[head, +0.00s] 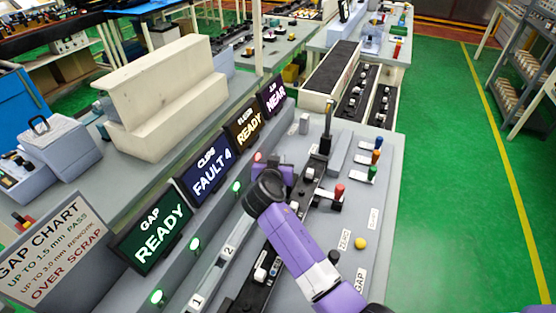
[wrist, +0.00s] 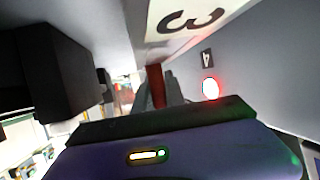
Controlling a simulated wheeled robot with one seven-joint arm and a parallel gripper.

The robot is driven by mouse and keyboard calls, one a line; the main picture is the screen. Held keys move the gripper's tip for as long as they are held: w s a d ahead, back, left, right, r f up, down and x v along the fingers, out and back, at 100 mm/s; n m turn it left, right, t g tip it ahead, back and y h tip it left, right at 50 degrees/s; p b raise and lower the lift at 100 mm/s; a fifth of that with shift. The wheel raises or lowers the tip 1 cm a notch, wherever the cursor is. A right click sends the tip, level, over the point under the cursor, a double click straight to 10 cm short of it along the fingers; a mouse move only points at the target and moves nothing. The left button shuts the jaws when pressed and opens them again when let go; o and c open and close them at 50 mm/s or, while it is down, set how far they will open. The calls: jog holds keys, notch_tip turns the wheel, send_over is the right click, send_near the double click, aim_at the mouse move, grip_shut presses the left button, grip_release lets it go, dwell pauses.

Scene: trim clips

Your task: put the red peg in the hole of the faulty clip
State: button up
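My gripper (wrist: 158,92) is low over the clip row, its fingers close together on a dark red upright piece that looks like the red peg (wrist: 155,75). In the head view my purple gripper (head: 274,173) is beside the red lamp (head: 257,157), and my wrist hides its fingertips. The lit sign (head: 210,172) reads CLIPS FAULT 4. Other white clips (head: 261,273) sit on the dark rail.
A black post (head: 326,140) stands just right of my gripper. A red-topped lever (head: 338,190), a yellow knob (head: 360,243) and several coloured knobs (head: 376,143) are on the bench's right side. Sign panels (head: 151,228) line the left. The green floor (head: 450,200) is clear.

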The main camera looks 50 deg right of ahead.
jog(key=o, duration=0.4)
jog(key=shift+o, duration=0.2)
jog(key=shift+r, duration=0.2)
jog(key=shift+s+a, duration=0.1)
jog(key=shift+a, duration=0.15)
jog(key=b+v, duration=0.1)
jog(key=v, duration=1)
jog(key=shift+s+a+r, duration=0.1)
jog(key=shift+s+r, duration=0.1)
